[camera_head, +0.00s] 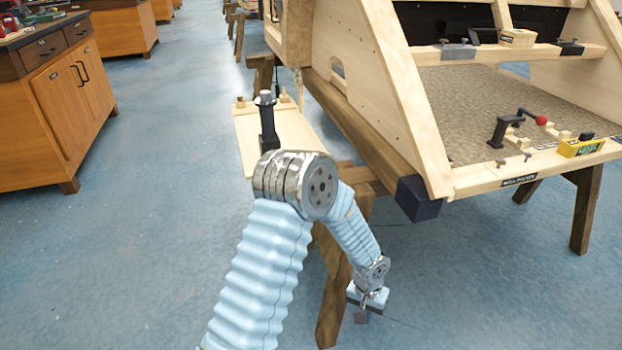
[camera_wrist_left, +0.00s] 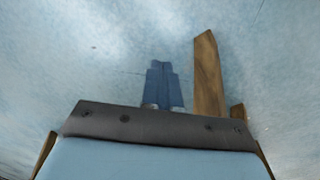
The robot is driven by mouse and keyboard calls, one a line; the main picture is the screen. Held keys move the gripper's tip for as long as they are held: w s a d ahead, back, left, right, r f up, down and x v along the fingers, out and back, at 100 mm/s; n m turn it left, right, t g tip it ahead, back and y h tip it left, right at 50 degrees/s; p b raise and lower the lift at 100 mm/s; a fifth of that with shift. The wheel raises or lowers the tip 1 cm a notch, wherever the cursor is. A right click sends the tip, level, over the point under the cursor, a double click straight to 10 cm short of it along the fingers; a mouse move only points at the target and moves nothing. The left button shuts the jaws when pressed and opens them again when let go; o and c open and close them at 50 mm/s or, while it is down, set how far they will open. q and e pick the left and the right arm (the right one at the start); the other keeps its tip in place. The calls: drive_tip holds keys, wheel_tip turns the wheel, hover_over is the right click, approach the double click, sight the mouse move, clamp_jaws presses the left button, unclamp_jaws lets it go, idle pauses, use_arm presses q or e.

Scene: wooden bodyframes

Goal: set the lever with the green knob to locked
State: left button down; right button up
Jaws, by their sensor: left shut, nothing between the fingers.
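No lever with a green knob can be made out in either view. A black lever with a red knob (camera_head: 541,120) stands on the wooden bodyframe at the right. A black upright handle with a grey top (camera_head: 266,120) stands on a light wooden board at the left of the frame. My left gripper (camera_head: 362,316) hangs low beside a trestle leg, pointing down, well away from both. In the left wrist view its two fingers (camera_wrist_left: 163,82) are together with nothing between them. My right gripper is in neither view.
The bodyframe (camera_head: 480,185) rests on wooden trestles, with a trestle leg (camera_head: 335,295) close by my left forearm; a leg also shows in the left wrist view (camera_wrist_left: 208,80). A yellow level-like block (camera_head: 580,148) lies on the front rail. Wooden cabinets (camera_head: 75,90) stand left, with clear blue floor between.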

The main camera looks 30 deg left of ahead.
use_arm(q)
drive_tip(key=w+a+r+n+t+y+p, duration=0.1)
drive_tip(key=w+a+r+n+y, duration=0.25)
drive_tip(key=r, duration=0.65)
drive_tip(key=w+a+r+t+y, duration=0.15)
drive_tip(key=w+a+r, duration=0.4)
drive_tip(key=r, duration=0.55)
drive_tip(key=w+a+r+n+y+p, duration=0.15)
drive_tip(key=w+a+r+y, duration=0.3)
drive_tip(key=r, duration=0.55)
drive_tip(key=a+f+p, duration=0.1)
drive_tip(key=a+f, duration=0.5)
drive_tip(key=a, duration=0.3)
drive_tip(key=shift+w+a+f+h, duration=0.2)
drive_tip(key=shift+f+h, duration=0.15)
drive_tip(key=shift+f, duration=0.05)
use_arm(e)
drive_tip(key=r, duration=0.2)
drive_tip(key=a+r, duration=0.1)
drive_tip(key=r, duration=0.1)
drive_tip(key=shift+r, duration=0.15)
use_arm(q)
drive_tip(key=shift+s+a+f+b, duration=0.1)
drive_tip(key=shift+a+b, duration=0.1)
drive_tip(key=shift+b, duration=0.25)
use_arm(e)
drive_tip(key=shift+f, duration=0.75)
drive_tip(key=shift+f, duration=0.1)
